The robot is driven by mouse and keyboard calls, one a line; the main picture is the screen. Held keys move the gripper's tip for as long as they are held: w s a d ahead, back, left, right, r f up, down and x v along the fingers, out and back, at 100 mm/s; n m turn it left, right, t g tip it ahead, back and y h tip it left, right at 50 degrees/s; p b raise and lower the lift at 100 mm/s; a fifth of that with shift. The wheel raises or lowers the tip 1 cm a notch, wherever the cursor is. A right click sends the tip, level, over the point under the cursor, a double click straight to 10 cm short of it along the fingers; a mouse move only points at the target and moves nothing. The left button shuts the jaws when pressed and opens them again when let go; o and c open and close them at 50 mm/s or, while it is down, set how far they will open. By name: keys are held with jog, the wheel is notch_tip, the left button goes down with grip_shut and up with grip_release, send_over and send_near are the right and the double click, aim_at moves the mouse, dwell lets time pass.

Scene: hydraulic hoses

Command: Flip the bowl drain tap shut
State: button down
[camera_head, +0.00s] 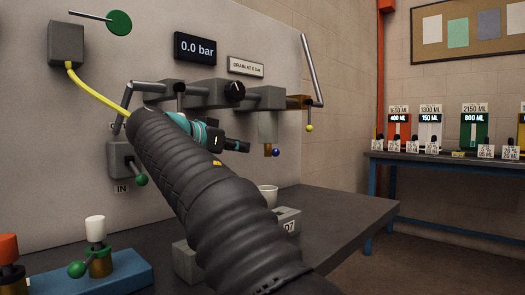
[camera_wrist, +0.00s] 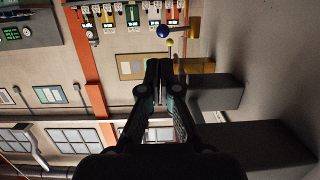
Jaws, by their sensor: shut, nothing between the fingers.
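The bowl drain tap is a small brass fitting (camera_head: 268,150) under a grey bowl block (camera_head: 264,128) on the panel. Its lever ends in a dark blue ball (camera_head: 276,152), to the right of the brass. In the wrist view the blue ball (camera_wrist: 163,31) shows just beyond my fingertips, with brass (camera_wrist: 198,65) to the right of them. My gripper (camera_head: 246,146) is shut and empty, just left of the brass fitting in the head view. Its closed fingers (camera_wrist: 158,64) appear apart from the ball. Exact depth between them is hard to tell.
A brass valve (camera_head: 299,102) with a yellow ball (camera_head: 309,128) and a long grey rod is close on the right. The pressure display (camera_head: 195,48) reads 0.0 bar. A white cup (camera_head: 268,194) stands on the bench below. The bench's right part (camera_head: 345,212) is clear.

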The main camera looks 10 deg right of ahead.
aim_at(273, 152)
jog(key=shift+w, duration=0.35)
jog(key=x, duration=1)
jog(key=shift+s, duration=0.1)
dwell(0.4)
